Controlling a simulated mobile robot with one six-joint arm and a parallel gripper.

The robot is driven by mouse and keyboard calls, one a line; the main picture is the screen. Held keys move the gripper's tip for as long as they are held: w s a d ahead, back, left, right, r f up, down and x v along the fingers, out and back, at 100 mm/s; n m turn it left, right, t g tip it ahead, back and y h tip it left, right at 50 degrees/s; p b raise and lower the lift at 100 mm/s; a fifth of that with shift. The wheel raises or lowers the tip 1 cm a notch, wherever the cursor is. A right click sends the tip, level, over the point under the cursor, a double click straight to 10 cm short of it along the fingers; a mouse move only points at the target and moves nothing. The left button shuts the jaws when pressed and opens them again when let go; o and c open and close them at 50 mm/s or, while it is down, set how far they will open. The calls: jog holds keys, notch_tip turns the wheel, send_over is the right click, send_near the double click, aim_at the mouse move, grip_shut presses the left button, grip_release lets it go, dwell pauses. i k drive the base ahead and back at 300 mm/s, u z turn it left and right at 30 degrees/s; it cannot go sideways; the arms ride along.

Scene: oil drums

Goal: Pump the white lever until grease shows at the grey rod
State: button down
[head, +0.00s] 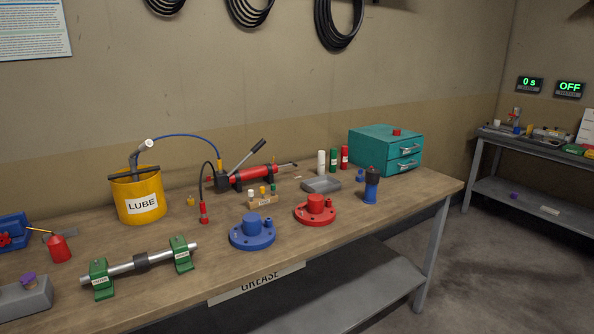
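A grey rod (124,268) lies across two green stands (182,254) at the front left of the bench, with a dark collar around its middle. No grease can be made out on it at this size. A yellow LUBE bucket (127,205) stands behind it. A grey fitting with a pale, whitish end (146,144) rises from the bucket; I cannot tell if this is the white lever. A red hand pump (252,177) lies to the right with a raised lever (246,157), dark at its grip and paler below. My gripper is not in view.
The wooden bench (345,228) also holds a blue flanged part (252,236), a red flanged part (316,214), a grey tray (321,185) and a teal drawer box (376,149). Hoses loop near the bucket and pump. A second bench (535,143) stands at the right.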

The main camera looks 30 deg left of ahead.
aim_at(147, 144)
jog(key=z, duration=0.25)
jog(key=k, duration=0.5)
jog(key=u, duration=1.7)
jog(key=i, duration=1)
jog(key=u, duration=0.45)
